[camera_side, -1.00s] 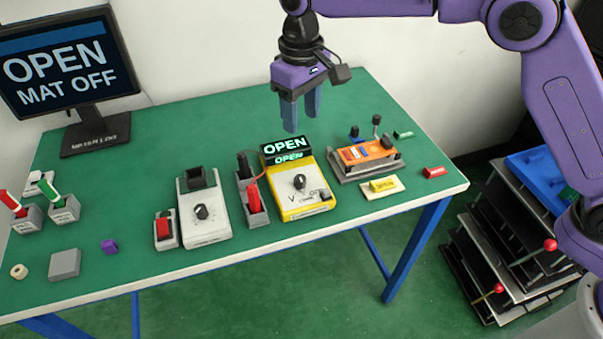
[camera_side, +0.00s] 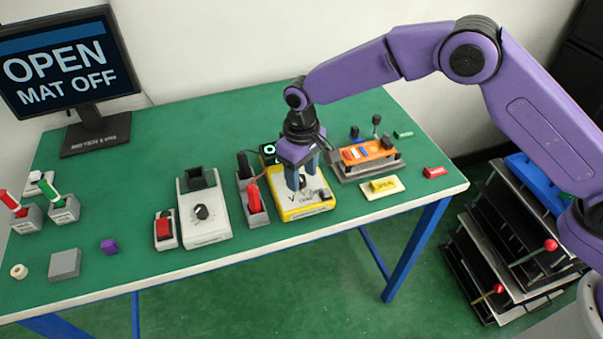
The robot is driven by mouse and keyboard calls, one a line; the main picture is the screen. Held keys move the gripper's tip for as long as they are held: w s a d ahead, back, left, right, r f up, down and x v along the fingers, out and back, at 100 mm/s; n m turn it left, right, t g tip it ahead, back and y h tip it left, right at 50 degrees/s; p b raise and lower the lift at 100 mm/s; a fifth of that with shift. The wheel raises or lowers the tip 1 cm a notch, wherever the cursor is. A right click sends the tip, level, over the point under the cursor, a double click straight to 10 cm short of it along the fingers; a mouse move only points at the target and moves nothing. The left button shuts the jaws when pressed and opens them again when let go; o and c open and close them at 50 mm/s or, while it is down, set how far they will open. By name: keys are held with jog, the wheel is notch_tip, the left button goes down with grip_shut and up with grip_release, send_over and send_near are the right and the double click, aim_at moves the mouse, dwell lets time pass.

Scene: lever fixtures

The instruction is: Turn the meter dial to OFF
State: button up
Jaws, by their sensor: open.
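The yellow meter (camera_side: 305,211) stands on the green table right of its red and black probes (camera_side: 253,196). Its black dial (camera_side: 303,181) sits on the pale face, partly hidden by my fingers. A "V" mark shows left of the dial; the other marks are too small or covered to read. My gripper (camera_side: 302,184) points down over the meter face, with its fingers around or just above the dial; I cannot tell whether they touch it. The jaws are open.
A grey unit with a black knob (camera_side: 202,212) and a red switch (camera_side: 164,230) stand left. An orange board (camera_side: 368,152), a yellow block (camera_side: 383,185) and a red block (camera_side: 435,171) lie right. The monitor (camera_side: 62,65) reads "OPEN MAT OFF".

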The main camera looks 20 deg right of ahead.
jog(key=shift+f, duration=0.4)
grip_shut()
jog(key=n, duration=0.4)
jog(key=shift+w+d+n, duration=0.1)
jog(key=shift+n, duration=2.3)
